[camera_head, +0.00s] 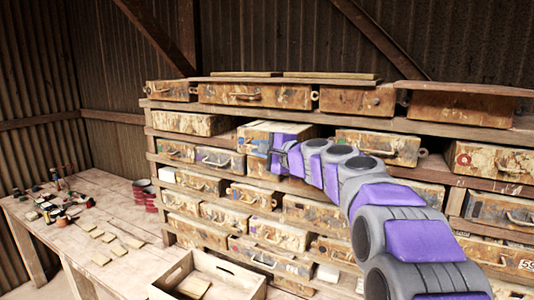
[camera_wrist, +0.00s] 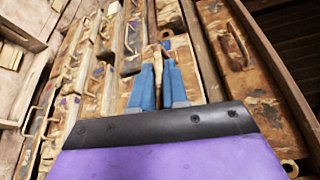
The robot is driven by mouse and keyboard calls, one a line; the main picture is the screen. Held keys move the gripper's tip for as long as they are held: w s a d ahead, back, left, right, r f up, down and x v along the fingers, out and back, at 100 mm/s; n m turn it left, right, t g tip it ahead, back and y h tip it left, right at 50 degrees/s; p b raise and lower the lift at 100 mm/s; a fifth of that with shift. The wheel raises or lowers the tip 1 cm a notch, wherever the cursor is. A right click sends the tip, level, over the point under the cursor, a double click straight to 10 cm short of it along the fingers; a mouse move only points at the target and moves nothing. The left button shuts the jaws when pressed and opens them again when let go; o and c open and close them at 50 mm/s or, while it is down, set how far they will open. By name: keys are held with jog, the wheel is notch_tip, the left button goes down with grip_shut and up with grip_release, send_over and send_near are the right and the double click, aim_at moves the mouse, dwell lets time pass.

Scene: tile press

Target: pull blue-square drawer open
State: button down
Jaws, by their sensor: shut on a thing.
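My gripper (camera_head: 272,153) is at the front of a worn, rust-stained drawer (camera_head: 252,135) in the second row of the rack. In the wrist view my gripper (camera_wrist: 160,54) has its blue fingers closed around a pale handle part on this drawer. A small blue mark (camera_wrist: 167,34) shows on the drawer front just beyond the fingertips; its exact shape is too small to tell. In the head view the drawer front appears to stand out somewhat from the rack, with its pale top showing. My arm hides part of its right side.
The wooden rack (camera_head: 420,125) holds several rows of similar drawers with wire handles close around my gripper. A workbench (camera_head: 130,215) at left carries small bottles, tiles and red bowls. An open wooden crate (camera_head: 232,285) stands at the front, below the rack.

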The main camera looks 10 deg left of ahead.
jog(key=shift+s+a+f, duration=0.2)
jog(key=shift+s+f, duration=0.15)
jog(key=c, duration=1.2)
grip_release()
jog(key=shift+w, duration=0.1)
jog(key=shift+r, duration=0.15)
jog(key=v, duration=1.7)
jog(key=shift+d+r, duration=0.1)
jog(key=shift+d, duration=0.05)
